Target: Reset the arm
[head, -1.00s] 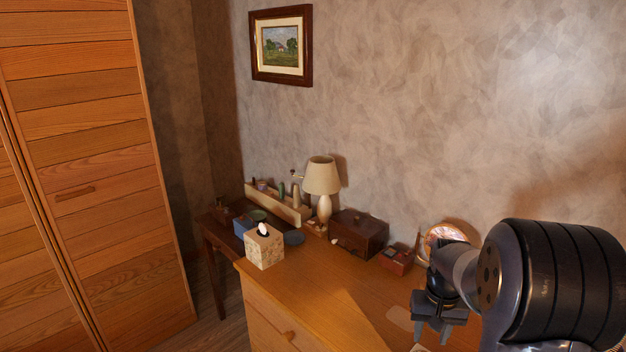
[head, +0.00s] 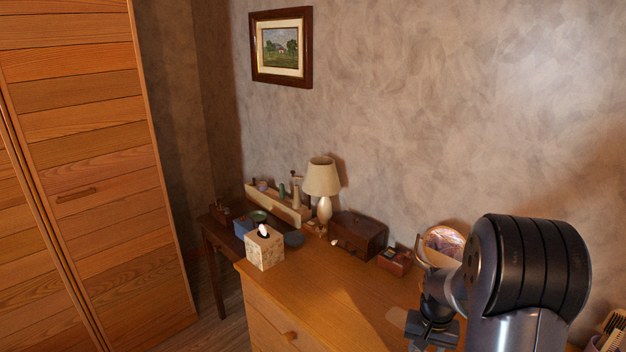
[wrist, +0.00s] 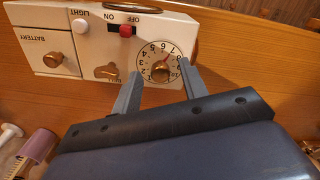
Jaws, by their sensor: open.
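My gripper (wrist: 160,88) is open, with its two grey fingers apart in the wrist view. Beyond the fingertips is a white panel box (wrist: 105,38) with a numbered dial (wrist: 158,62), a red switch (wrist: 126,31) and brass knobs. The dial appears between the fingers; nothing is visibly gripped, and contact cannot be told. In the head view my gripper (head: 432,335) hangs low at the right over the dresser, its fingertips near the bottom edge. The panel box is not clearly visible there.
A wooden dresser (head: 300,299) holds a tissue box (head: 265,249), lamp (head: 321,178), dark wooden box (head: 357,234) and small red box (head: 395,261). A decorated round dish (head: 444,243) stands behind my arm. The dresser's front middle is clear. A wooden wardrobe (head: 95,150) stands left.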

